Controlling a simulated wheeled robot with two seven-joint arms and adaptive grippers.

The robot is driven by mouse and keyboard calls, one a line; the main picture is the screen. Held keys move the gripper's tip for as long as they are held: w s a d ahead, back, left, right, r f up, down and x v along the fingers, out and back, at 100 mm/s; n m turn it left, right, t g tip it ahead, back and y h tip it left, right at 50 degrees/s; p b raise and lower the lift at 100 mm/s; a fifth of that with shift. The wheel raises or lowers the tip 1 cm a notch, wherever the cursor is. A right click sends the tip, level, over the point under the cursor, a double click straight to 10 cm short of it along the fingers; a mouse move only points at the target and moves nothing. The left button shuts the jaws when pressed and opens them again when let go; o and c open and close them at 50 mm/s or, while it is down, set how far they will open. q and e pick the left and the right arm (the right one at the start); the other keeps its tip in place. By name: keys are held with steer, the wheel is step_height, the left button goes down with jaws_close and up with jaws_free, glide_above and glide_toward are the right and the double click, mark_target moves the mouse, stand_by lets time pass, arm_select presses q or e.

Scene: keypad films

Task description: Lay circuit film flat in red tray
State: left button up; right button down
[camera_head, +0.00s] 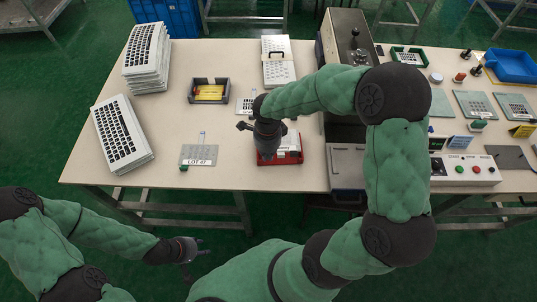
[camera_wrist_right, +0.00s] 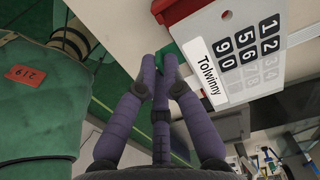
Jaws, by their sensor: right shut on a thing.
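The red tray (camera_head: 265,162) lies near the front edge of the table. Its red edge also shows in the right wrist view (camera_wrist_right: 178,10). A white sheet with printed keypad digits and a "Tolwinny" label, seemingly the circuit film (camera_wrist_right: 240,50), shows beside my right fingertips. In the head view the white film (camera_head: 290,148) is over the tray, partly behind my gripper. My right gripper (camera_wrist_right: 160,62) is shut at the film's near edge; the exact contact is unclear. In the head view my right gripper (camera_head: 262,150) is above the tray's left side. My left gripper (camera_head: 192,250) is open and empty, off the table's front.
Keyboards are stacked (camera_head: 147,60) at the left. A dark box with yellow contents (camera_head: 209,92) stands behind. A grey machine (camera_head: 350,45) and control panel (camera_head: 468,170) are right. Table between plate and tray is clear.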

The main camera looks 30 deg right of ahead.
mark_target(268, 168)
steer(key=shift+w, duration=0.1)
stand_by(0.4)
steer(key=shift+f+b, duration=0.25)
steer(key=shift+b, duration=0.25)
step_height(268, 168, down, 5)
steer(key=b, duration=0.5)
steer(key=shift+r, duration=0.1)
steer(key=shift+f+b, duration=0.4)
steer(key=shift+b, duration=0.05)
stand_by(0.5)
steer(key=c, duration=1.3)
jaws_free()
